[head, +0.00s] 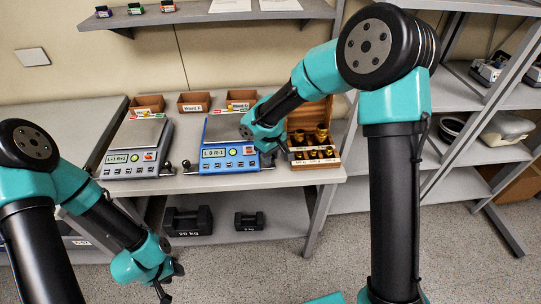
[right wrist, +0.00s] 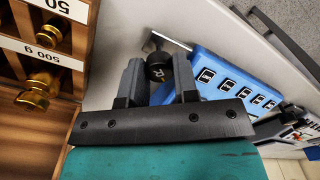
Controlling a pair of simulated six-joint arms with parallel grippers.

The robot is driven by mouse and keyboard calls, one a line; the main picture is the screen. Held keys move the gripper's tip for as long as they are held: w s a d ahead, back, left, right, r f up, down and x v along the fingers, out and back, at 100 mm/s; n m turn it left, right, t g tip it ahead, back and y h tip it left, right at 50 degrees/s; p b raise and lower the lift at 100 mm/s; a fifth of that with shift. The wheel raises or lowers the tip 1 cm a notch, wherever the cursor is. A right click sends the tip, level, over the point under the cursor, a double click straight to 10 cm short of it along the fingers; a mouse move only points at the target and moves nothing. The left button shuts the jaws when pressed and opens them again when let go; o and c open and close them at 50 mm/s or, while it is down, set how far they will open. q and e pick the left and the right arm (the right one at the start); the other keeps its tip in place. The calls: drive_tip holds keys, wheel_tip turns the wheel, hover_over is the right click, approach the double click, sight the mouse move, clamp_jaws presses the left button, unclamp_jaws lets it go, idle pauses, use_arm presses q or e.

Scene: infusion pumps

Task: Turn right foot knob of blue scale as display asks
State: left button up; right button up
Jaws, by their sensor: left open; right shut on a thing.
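The blue scale (head: 232,165) stands on the bench in the head view, its display (head: 214,153) appearing to read L 0 R-1. It also shows in the right wrist view (right wrist: 215,68). My right gripper (head: 277,153) is at the scale's front right corner. In the right wrist view, its fingers (right wrist: 160,82) are shut on the black right foot knob (right wrist: 157,67), which bears a white R-like mark. The gripper mostly hides this knob in the head view. My left gripper (head: 168,284) is open and empty, low in front of the bench, away from the scales.
A grey scale (head: 130,171) with its own display stands left of the blue one. A wooden box (head: 316,164) of brass weights stands close to the right; it also shows in the right wrist view (right wrist: 62,82). Small bins (head: 194,102) line the back.

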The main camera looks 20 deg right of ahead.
drive_tip(key=n, duration=0.3)
drive_tip(key=shift+n, duration=2.2)
drive_tip(key=o, duration=0.9)
drive_tip(key=shift+o, duration=0.2)
wheel_tip(320, 180, up, 18)
drive_tip(key=shift+f, duration=0.25)
